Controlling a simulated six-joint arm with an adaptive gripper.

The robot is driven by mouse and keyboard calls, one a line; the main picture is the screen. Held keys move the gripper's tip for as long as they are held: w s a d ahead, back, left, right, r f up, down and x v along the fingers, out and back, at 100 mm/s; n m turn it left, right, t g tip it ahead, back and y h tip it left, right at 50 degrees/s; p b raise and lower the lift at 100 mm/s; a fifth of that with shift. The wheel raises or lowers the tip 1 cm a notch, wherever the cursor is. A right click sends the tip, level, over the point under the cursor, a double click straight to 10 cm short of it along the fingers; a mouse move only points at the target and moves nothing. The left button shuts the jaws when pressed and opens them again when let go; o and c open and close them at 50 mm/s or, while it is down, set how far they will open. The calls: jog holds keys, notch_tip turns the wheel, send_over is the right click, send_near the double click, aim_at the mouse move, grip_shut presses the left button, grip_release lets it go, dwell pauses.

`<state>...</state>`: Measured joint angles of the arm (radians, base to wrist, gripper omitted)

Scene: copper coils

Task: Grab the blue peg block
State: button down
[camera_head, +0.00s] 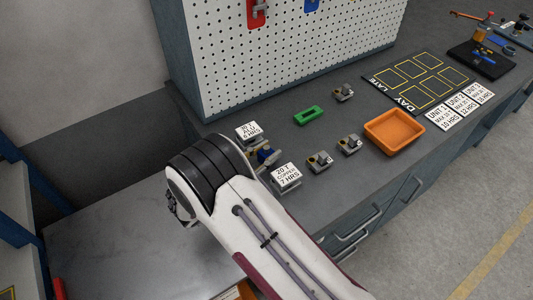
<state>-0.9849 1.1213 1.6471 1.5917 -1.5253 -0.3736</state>
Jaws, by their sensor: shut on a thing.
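A small dark blue piece with a tan part (266,155) shows on the bench side, just right of my arm's black joint, between two label cards. It looks like the blue peg block, but the arm partly covers it. My gripper's fingertips are hidden behind my own arm, so their contact with the blue piece does not show. Another blue piece (311,5) hangs on the pegboard at the top edge, cut off by the frame.
A green block (309,115), an orange tray (394,131) and several small grey blocks stand on the bench. A label card (285,177) stands close to my arm. The pegboard (300,60) rises behind. The bench's left end looks clear.

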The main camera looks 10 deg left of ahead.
jog(key=shift+r, duration=4.95)
